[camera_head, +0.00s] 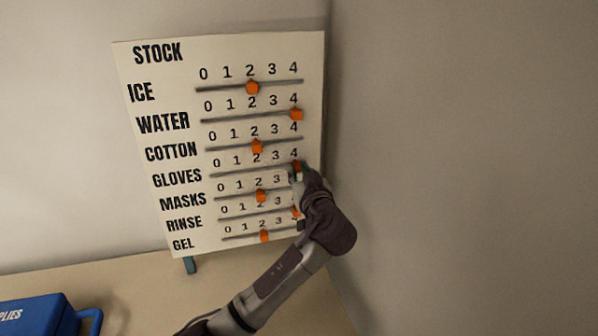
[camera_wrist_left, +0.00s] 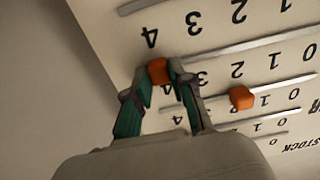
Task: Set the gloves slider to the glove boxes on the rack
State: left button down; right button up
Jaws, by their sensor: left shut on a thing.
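The white STOCK board (camera_head: 150,75) stands against the wall with labelled rows, each with a rail numbered 0 to 4. The orange gloves slider (camera_head: 297,166) is at the right end of its rail, under the 4. My left gripper (camera_head: 296,170) is shut on it and partly covers it. In the left wrist view, which shows the board upside down, the orange slider (camera_wrist_left: 157,71) sits between the fingertips of my left gripper (camera_wrist_left: 160,77) at the rail's 4 end. My right gripper is out of view. No rack or glove boxes show.
Other orange sliders sit close by: the cotton slider (camera_head: 257,146) at 2, the water slider (camera_head: 296,114) at 4, and the masks slider (camera_head: 261,196) at 2. A blue supplies box (camera_head: 35,315) is at the lower left. A bare wall (camera_head: 460,150) fills the right.

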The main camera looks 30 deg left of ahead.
aim_at(276, 167)
pick_arm(q)
jog(key=s+a, duration=0.3)
jog(key=shift+s+f+b, duration=0.1)
jog(key=shift+s+b, duration=0.2)
jog(key=shift+b, duration=0.1)
jog(key=shift+w, duration=0.1)
jog(key=shift+d, duration=0.1)
jog(key=c, duration=1)
grip_release()
jog(key=v, duration=1.2)
